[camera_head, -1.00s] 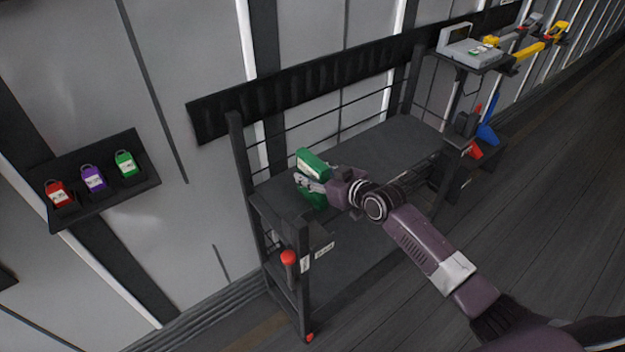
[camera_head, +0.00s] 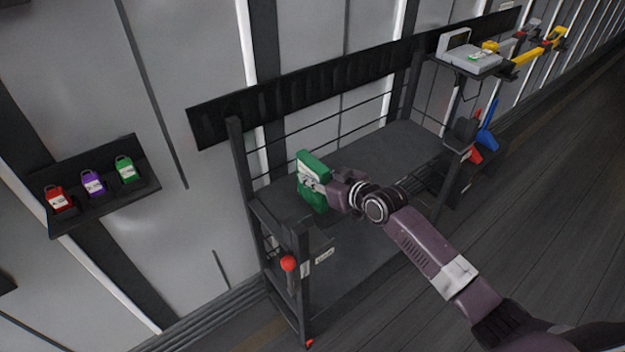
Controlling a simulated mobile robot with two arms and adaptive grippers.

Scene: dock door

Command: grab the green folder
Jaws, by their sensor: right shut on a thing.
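The green folder (camera_head: 306,165) is upright, above the dark top shelf of a rack, near its left end. My right gripper (camera_head: 318,185) is shut on the folder from the right side, and its fingers cover part of the folder's face. I cannot tell whether the folder's lower edge touches the shelf. My left gripper is not in view.
The rack's shelf (camera_head: 375,155) is bare to the right of the folder. A red knob (camera_head: 288,264) sits on the rack's front post. A wall board (camera_head: 78,214) at left holds red, purple and green padlock-like items. A grey device (camera_head: 470,57) stands at the far right.

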